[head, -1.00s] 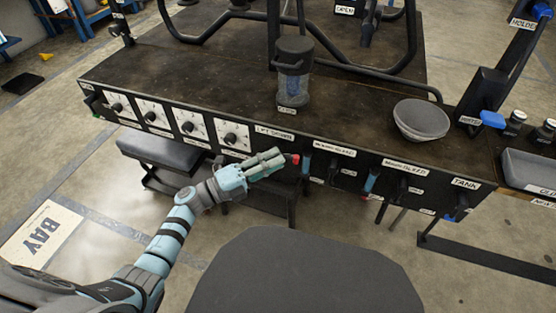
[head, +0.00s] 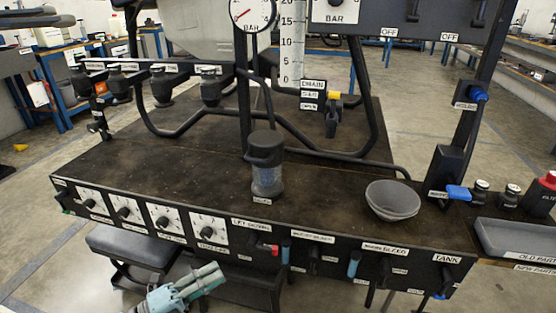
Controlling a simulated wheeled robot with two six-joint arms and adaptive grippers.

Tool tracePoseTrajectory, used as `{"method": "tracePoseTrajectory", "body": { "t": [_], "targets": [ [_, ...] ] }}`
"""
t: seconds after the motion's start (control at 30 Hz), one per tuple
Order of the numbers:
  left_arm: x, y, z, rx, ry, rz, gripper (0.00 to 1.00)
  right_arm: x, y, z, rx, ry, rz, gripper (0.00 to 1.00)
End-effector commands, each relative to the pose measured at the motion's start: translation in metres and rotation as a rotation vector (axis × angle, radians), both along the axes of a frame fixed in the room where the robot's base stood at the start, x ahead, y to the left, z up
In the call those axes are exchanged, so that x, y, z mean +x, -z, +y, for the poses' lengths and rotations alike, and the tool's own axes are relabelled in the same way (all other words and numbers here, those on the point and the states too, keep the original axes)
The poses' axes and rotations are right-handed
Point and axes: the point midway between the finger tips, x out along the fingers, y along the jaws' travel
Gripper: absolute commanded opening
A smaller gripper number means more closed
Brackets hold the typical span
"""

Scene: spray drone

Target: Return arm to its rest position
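My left gripper (head: 206,282) is low in the head view, left of centre, below the front panel of the bench (head: 120,158). Its two pale teal fingers lie close together and look shut, with nothing seen between them. It is apart from the red-tipped lever (head: 271,249) on the panel, which sits up and to the right of it. Most of my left arm is below the picture's lower edge. My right gripper is not in view.
The panel has several dials (head: 123,211) and blue-handled valves (head: 353,264). A dark stool (head: 135,243) is under the panel's left. Grey tray (head: 515,238) at right.

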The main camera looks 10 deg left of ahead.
Motion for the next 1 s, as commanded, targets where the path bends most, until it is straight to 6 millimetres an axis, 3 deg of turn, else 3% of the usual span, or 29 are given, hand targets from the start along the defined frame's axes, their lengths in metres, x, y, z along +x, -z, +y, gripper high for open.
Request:
{"method": "tracePoseTrajectory", "body": {
  "t": [0.1, 0.23, 0.3, 0.37, 0.4, 0.43, 0.5, 0.6, 0.7, 0.77, 0.83, 1.0],
  "targets": [
    [0.025, 0.009, 0.024, -0.034, -0.145, 0.096, 0.29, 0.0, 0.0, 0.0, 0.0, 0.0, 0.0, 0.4],
    [0.073, 0.017, 0.09, -0.238, -0.55, 0.307, 0.29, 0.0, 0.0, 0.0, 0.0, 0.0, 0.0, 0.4],
    [0.07, 0.048, 0.123, -0.44, -0.813, 0.508, 0.29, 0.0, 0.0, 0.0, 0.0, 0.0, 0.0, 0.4],
    [0.041, 0.093, 0.136, -0.623, -1.034, 0.733, 0.29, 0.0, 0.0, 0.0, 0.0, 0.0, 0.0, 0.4],
    [0.012, 0.125, 0.133, -0.726, -1.16, 0.89, 0.29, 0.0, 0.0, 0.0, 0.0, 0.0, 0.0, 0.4],
    [-0.009, 0.144, 0.127, -0.783, -1.234, 0.993, 0.29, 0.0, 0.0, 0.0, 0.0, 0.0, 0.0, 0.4],
    [-0.058, 0.178, 0.106, -0.876, -1.365, 1.203, 0.29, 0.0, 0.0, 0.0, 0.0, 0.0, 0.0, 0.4],
    [-0.123, 0.208, 0.067, -0.944, -1.482, 1.453, 0.29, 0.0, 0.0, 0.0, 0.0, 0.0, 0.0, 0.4],
    [-0.18, 0.222, 0.021, -0.988, -1.51, 1.651, 0.29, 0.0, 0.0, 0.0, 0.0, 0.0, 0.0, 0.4],
    [-0.218, 0.234, 0.003, -0.986, -1.54, 1.723, 0.29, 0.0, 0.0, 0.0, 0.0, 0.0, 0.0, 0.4],
    [-0.225, 0.215, 0.009, -0.97, -1.563, 1.725, 0.29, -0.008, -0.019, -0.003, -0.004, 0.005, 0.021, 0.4],
    [-0.252, 0.192, 0.019, -0.948, -1.607, 1.738, 0.29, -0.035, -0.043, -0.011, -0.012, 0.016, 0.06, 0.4]
  ]
}}
